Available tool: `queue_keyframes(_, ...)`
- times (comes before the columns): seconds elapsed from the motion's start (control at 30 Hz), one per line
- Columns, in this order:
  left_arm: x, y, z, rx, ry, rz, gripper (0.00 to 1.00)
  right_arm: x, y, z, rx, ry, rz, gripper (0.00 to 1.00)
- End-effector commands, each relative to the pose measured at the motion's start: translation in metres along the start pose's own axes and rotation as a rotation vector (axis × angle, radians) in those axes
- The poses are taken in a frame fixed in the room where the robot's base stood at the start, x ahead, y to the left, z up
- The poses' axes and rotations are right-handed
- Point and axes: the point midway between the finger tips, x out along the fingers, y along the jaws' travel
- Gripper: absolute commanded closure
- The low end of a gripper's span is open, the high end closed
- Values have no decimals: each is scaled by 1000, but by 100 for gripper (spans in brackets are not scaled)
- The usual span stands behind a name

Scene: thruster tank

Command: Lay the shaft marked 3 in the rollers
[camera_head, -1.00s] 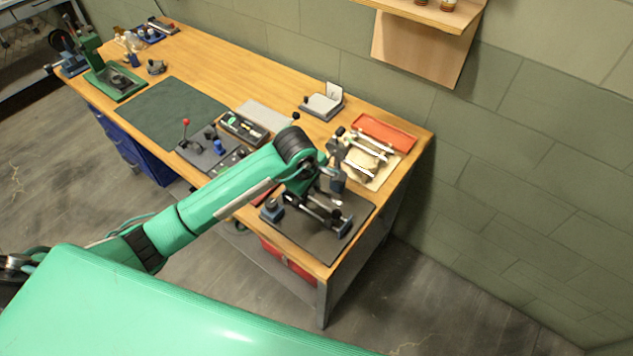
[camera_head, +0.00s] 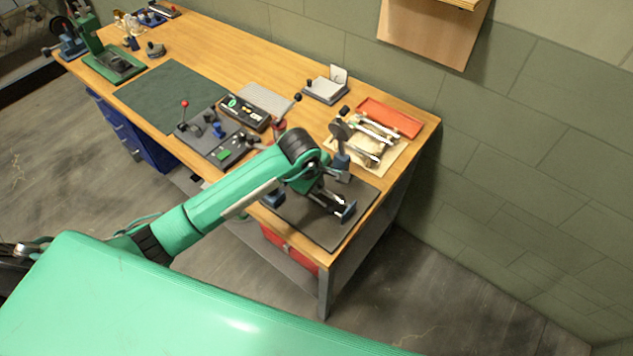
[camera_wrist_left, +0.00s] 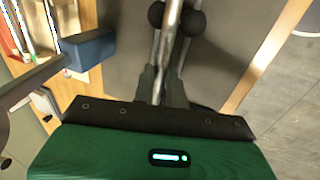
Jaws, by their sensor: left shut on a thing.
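My left gripper (camera_head: 316,188) is shut on a bright metal shaft, low over the dark mat at the bench's near right end. In the left wrist view the shaft (camera_wrist_left: 168,40) runs up from between the fingers (camera_wrist_left: 160,86), beside two black balls (camera_wrist_left: 156,14). No number can be read on it. My right gripper is not in view.
More shafts (camera_head: 376,128) lie on a pale cloth (camera_head: 392,160) beside an orange tray (camera_head: 390,117). A blue post with a grey disc (camera_head: 342,164) stands close to my wrist. A lever panel (camera_head: 207,135) lies left. The green mat (camera_head: 172,95) is clear.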

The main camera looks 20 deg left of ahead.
Motion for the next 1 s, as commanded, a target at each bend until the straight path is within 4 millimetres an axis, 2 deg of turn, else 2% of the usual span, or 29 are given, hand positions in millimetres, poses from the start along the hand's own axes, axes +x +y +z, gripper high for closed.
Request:
queue_keyframes(0.2, 8, -2, 0, 0, 0, 0, 100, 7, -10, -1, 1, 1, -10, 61)
queue_keyframes(0.43, 7, -2, 0, 0, 0, 0, 100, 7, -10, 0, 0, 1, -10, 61)
queue_keyframes(0.47, 7, -2, 0, 0, 0, 0, 84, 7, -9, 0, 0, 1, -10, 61)
queue_keyframes(0.57, 7, -2, 0, 0, 0, 0, 65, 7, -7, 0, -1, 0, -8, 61)
queue_keyframes(0.6, 7, -2, 0, 0, 0, 0, 61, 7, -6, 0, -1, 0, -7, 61)
queue_keyframes(0.87, 8, -3, 0, 0, 0, -1, 61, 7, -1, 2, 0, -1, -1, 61)
queue_keyframes(1.0, 0, -2, -1, 1, 2, 0, 61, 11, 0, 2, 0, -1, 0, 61)
